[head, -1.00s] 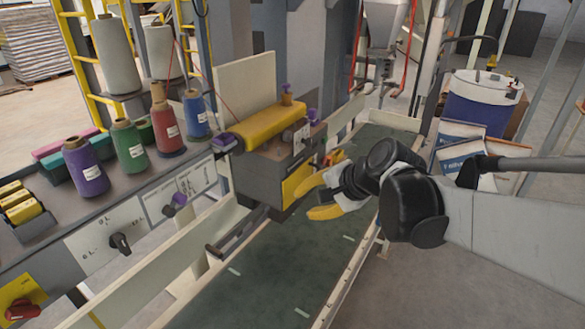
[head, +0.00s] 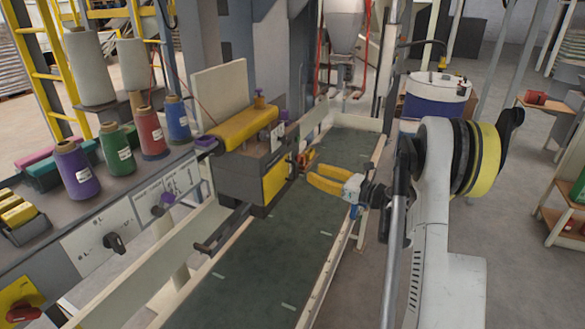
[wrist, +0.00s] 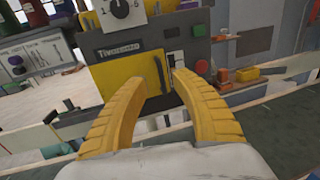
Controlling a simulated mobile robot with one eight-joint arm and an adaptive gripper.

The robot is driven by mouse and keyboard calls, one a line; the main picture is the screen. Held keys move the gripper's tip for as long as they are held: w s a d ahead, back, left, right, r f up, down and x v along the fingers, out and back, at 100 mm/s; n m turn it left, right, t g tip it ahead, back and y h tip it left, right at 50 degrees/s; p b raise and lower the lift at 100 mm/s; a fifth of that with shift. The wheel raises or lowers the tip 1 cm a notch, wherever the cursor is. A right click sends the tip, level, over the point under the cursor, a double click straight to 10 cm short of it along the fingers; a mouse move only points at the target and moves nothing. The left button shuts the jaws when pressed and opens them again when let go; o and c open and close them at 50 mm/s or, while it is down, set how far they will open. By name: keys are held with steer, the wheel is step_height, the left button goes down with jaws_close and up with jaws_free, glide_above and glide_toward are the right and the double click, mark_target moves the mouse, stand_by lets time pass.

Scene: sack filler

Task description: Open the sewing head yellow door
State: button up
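The sewing head (head: 240,178) is a grey box with a yellow cover, standing beside the green conveyor. Its yellow door (head: 276,180) is a flat panel on the side facing my gripper and looks closed. The door also fills the middle of the wrist view (wrist: 128,76), with dark lettering above it. My gripper (head: 312,175) is to the right of the door in the head view, over the conveyor and apart from the door. In the wrist view its two yellow fingers (wrist: 168,68) are spread with nothing between them. The right finger hides part of the panel near the door's right edge.
The conveyor belt (head: 300,225) runs below the sewing head between pale rails. Thread cones, including a purple one (head: 77,170), stand on the bench at left. A dial (wrist: 120,8) and a red button (wrist: 202,67) sit near the door. A blue-and-white drum (head: 436,102) stands behind my arm.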

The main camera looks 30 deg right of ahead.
mark_target(294, 163)
steer(key=b+x, duration=0.1)
steer(key=x, duration=0.7)
steer(key=shift+w+a+b, duration=0.25)
steer(key=shift+w+b, duration=0.1)
jaws_close()
